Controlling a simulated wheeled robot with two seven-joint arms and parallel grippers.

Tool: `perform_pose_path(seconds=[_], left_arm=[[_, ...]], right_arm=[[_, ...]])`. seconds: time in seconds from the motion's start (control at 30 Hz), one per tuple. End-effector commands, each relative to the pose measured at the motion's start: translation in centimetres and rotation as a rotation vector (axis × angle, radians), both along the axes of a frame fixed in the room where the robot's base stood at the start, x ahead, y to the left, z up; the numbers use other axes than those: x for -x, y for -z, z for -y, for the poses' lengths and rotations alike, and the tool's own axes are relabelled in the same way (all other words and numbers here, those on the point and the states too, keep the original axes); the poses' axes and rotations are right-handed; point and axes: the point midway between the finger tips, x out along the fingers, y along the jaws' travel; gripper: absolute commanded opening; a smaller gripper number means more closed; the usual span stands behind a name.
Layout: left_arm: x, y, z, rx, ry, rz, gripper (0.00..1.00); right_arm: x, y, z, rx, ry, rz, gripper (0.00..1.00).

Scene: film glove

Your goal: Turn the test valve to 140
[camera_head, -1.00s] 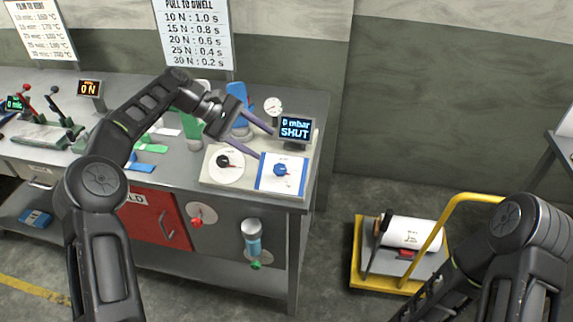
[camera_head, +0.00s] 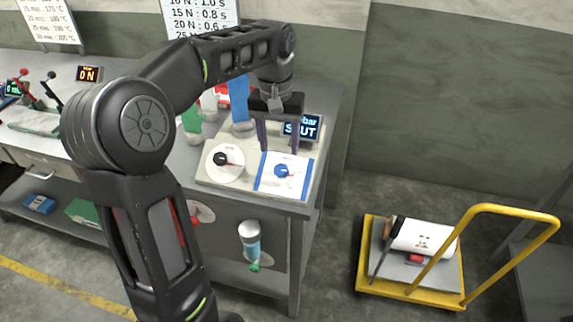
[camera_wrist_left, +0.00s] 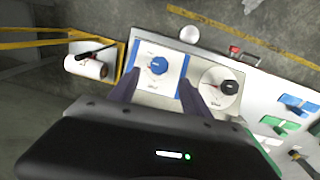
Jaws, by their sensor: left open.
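A valve panel (camera_head: 205,178) on the bench corner bears two dials. One is a blue knob (camera_head: 283,171) on a blue-edged white plate; the other is a black knob (camera_head: 221,159) on a round white dial. Their small lettering is unreadable, so I cannot tell which is named the test valve. My left gripper (camera_head: 279,140) is open and empty, fingers pointing down just behind and above the blue knob. In the left wrist view, the blue knob (camera_wrist_left: 157,66) lies ahead between the spread fingers, apparently untouched. A display (camera_head: 309,128), partly covered by a finger, shows SHUT.
Blue and green upright pieces (camera_head: 239,98) stand behind the panel. A canister (camera_head: 250,240) is on the bench front. A yellow trolley (camera_head: 412,285) with a white roll stands on the floor to the right. Floor between bench and trolley is clear.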

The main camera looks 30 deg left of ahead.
Motion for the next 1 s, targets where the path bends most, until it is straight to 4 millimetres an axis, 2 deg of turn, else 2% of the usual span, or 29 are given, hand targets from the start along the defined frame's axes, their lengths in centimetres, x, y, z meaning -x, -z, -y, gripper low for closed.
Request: perform_pose_path(seconds=[0.27, 0.7, 0.83, 1.0], left_arm=[[0.0, 0.7, 0.1, 0.002, -0.002, -0.002, 0.55], [-0.1, 6.7, 0.3, 0.002, -0.003, -0.002, 0.55], [-0.1, 7.6, 0.3, 0.001, -0.004, 0.001, 0.55], [-0.2, 7.8, 0.3, 0.0, -0.003, 0.002, 0.55]], right_arm=[[0.0, -0.1, 0.0, 0.001, 0.001, -0.001, 0.55], [0.1, -1.0, 0.1, 0.004, 0.002, -0.004, 0.55], [0.1, -1.1, 0.1, 0.003, 0.003, -0.005, 0.55], [0.1, -1.1, 0.1, 0.004, 0.003, -0.005, 0.55]])
